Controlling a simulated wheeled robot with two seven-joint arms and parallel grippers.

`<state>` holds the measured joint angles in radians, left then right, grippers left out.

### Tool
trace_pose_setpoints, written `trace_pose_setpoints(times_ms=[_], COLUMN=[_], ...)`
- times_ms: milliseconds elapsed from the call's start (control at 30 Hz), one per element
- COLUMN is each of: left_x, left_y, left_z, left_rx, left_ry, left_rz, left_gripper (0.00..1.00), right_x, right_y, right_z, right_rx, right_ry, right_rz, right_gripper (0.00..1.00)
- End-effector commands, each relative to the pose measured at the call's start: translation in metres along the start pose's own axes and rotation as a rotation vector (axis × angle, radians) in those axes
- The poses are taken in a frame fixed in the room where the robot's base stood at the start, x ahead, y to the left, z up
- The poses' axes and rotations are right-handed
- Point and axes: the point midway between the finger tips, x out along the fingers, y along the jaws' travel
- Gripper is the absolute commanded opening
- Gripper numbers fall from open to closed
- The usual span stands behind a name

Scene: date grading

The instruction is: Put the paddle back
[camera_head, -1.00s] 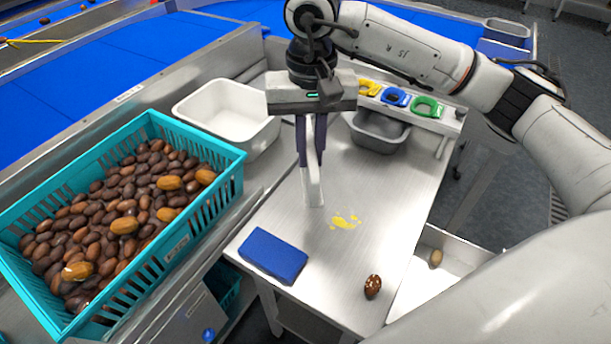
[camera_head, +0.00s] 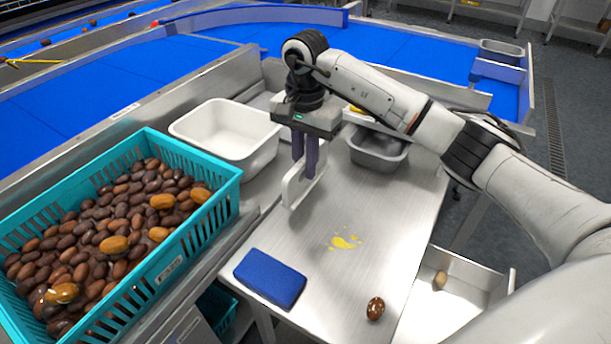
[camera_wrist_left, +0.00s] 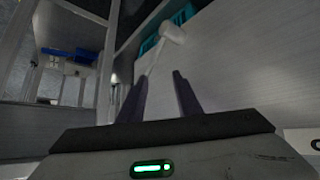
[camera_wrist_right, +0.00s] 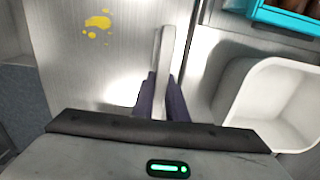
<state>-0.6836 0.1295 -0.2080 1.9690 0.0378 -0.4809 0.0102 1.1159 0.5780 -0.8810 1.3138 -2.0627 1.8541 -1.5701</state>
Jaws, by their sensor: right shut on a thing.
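The white paddle (camera_head: 299,187) is in my right gripper (camera_head: 304,175), over the left part of the steel table. It hangs below the fingers, its flat side partly facing the head camera; I cannot tell whether its lower edge touches the table. In the right wrist view the paddle (camera_wrist_right: 164,50) is a pale strip between the closed fingers (camera_wrist_right: 161,80). My left gripper (camera_wrist_left: 158,80) shows only in its own wrist view, with its fingers apart and nothing between them.
A teal crate (camera_head: 233,190) of dates stands left, a white tub (camera_head: 180,130) behind it. A grey tub (camera_head: 378,160) is behind the paddle. A blue sponge (camera_head: 270,278), yellow smear (camera_head: 344,242) and brown date (camera_head: 375,308) lie on the table (camera_head: 390,215). A white tray (camera_head: 447,300) is right.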

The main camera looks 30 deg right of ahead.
Motion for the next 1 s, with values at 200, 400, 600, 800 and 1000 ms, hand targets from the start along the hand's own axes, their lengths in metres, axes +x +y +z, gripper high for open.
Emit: trace_pose_setpoints(times_ms=[200,400,600,800,1000], left_x=[0.001,0.001,0.003,0.001,0.0], left_y=[-0.001,-0.002,-0.002,-0.001,-0.001], left_z=[0.002,0.005,0.007,0.004,0.002], left_rx=[-0.001,-0.002,-0.001,-0.001,-0.001], left_ry=[-0.005,-0.01,-0.009,-0.006,-0.002], left_rz=[-0.003,-0.003,-0.003,-0.003,-0.002], left_gripper=[0.31,0.31,0.31,0.31,0.31], right_x=[0.03,0.034,0.038,0.037,0.037], right_y=[0.001,0.0,0.0,0.0,0.0], right_z=[0.0,0.0,0.0,0.0,0.0], right_rx=[0.0,-0.001,-0.001,-0.001,-0.001], right_ry=[-0.001,0.001,0.001,0.001,0.0], right_rz=[0.003,-0.001,0.0,0.001,0.001], right_gripper=[0.0,0.0,0.0,0.31,0.31])
